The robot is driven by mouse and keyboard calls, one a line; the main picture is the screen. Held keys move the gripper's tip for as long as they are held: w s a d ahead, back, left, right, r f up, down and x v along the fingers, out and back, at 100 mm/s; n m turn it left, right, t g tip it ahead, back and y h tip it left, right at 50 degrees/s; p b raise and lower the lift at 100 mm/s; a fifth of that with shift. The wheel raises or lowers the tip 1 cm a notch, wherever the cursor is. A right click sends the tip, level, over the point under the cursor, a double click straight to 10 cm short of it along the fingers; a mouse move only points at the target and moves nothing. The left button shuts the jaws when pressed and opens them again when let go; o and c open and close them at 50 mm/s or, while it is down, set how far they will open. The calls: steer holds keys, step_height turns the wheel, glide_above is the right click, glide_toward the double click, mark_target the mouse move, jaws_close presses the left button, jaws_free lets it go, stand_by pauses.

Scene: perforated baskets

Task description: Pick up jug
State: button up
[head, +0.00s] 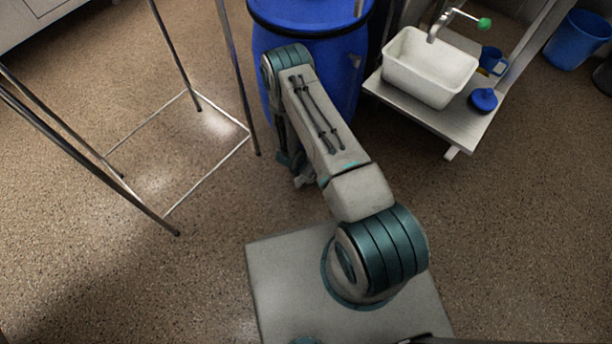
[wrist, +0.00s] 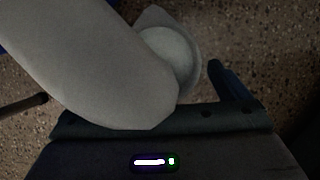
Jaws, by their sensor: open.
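A blue vessel with a handle (head: 491,60), likely the jug, stands behind the white basin on a pale shelf, at the upper right of the head view. The basin hides part of it. My gripper (head: 302,181) hangs low beside my folded arm in the head view, mostly hidden by the arm and well to the left of the vessel. In the wrist view, one dark finger (wrist: 232,85) shows, and my own pale arm link covers much of the picture. The gripper is open, with nothing seen between its fingers. No jug shows in the wrist view.
A large blue drum (head: 285,14) stands right behind my arm. A white basin (head: 427,82) with a tap and a small blue object (head: 484,101) sit on the shelf (head: 440,121). A thin metal frame (head: 240,80) stands at left. A blue bucket (head: 577,42) is far right. The floor at right is clear.

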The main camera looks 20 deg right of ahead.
steer(key=shift+w+d+f, duration=0.1)
steer(key=shift+f, duration=0.2)
steer(key=shift+r, duration=0.1)
steer(key=shift+c, duration=0.2)
steer(key=c, duration=1.4)
steer(key=shift+r, duration=0.1)
